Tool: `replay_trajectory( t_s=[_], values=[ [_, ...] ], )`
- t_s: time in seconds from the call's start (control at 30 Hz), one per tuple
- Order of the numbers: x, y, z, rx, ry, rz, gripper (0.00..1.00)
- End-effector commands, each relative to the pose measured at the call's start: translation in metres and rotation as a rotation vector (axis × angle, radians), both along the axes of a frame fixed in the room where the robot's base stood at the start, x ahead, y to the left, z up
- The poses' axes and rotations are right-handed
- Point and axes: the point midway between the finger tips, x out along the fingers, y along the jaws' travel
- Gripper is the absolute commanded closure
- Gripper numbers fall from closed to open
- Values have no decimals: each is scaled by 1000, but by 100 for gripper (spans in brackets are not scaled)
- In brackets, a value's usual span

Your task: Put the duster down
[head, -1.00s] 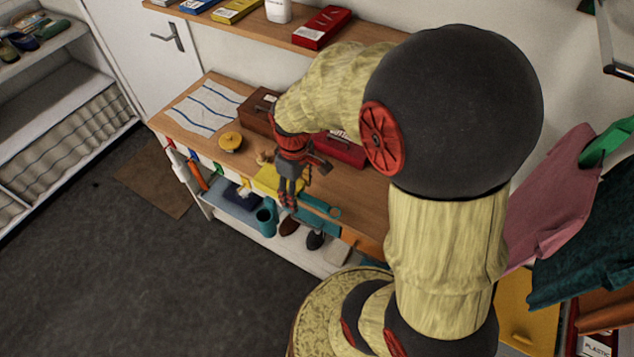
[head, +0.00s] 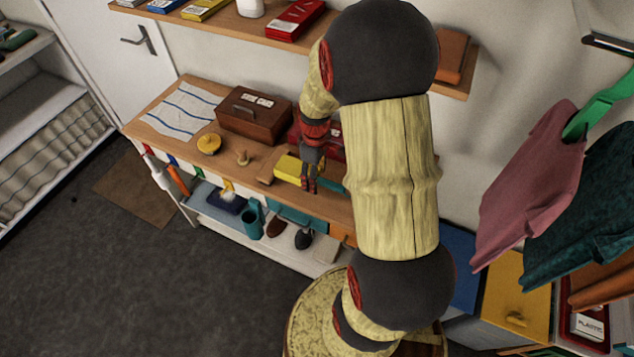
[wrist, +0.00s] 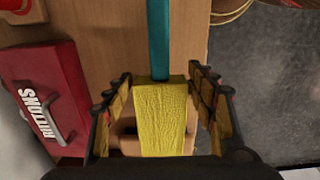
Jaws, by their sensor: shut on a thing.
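The duster, a yellow block-like head (head: 288,169) on a teal handle (head: 331,185), is at the workbench (head: 228,165). In the wrist view its yellow head (wrist: 161,118) lies between the fingers and its teal handle (wrist: 159,40) points to the top of the picture. My gripper (head: 309,184) is shut on the duster, with its fingers on both sides of the yellow head in the wrist view (wrist: 164,110). I cannot tell whether the duster touches the bench top. My arm hides part of the bench.
A red BUTTONS tin (wrist: 42,98) lies beside the duster.

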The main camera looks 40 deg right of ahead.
Motion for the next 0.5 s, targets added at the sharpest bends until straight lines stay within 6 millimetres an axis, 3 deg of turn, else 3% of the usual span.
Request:
replay_trajectory(
  t_s=[0.27,0.5],
  values=[
    [0,-5,-36,2,2,0,64],
    [1,-5,-37,0,0,0,64]
  ],
)
